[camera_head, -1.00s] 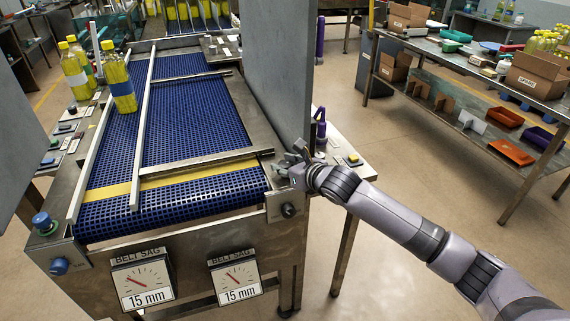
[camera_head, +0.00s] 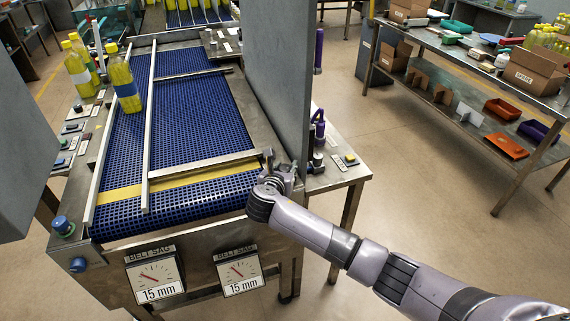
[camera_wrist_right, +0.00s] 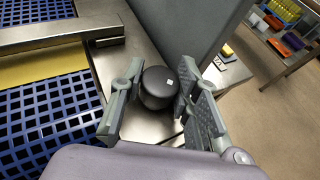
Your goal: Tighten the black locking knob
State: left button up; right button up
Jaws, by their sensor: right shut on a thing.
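The black locking knob (camera_wrist_right: 158,86) is a short round cap with a small white mark, standing on the metal side rail at the end of the cross bar in the right wrist view. My right gripper (camera_wrist_right: 160,78) is shut on it, a grey finger on each side. In the head view the right gripper (camera_head: 278,172) is at the conveyor's near right corner, and its hand and wrist hide the knob. The lane divider (camera_head: 150,130) is a long metal rail over the blue belt (camera_head: 205,120). My left gripper is not in view.
A tall grey panel (camera_head: 280,80) stands close beside the right gripper. Yellow bottles (camera_head: 124,85) stand at the belt's left side. Two belt-sag gauges (camera_head: 155,278) reading 15 mm hang in front. A side table (camera_head: 340,175) and open floor lie right.

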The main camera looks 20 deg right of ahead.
jog(key=shift+a+r+m+g+h, duration=0.1)
jog(key=shift+a+m+g+h, duration=0.05)
jog(key=shift+m+g+h, duration=0.7)
jog(key=shift+m+g+h+b, duration=0.5)
jog(key=shift+m+g+h, duration=0.15)
jog(key=shift+m+h, duration=0.3)
jog(key=m+g+b, duration=0.1)
jog(key=m+g+h+b, duration=0.1)
jog(key=b, duration=0.1)
jog(key=m+g+h+b, duration=0.1)
jog(key=m+b, duration=0.1)
jog(key=shift+w+f, duration=0.1)
jog(key=shift+f, duration=0.15)
jog(key=shift+r+m+g+h+b, duration=0.2)
jog(key=shift+m+g+b, duration=0.3)
jog(key=shift+b, duration=0.35)
jog(key=shift+r+m+g+h+b, duration=0.1)
jog(key=shift+m+g+h+b, duration=0.15)
jog(key=shift+g+b, duration=0.45)
jog(key=o, duration=1.2)
jog(key=shift+f, duration=0.1)
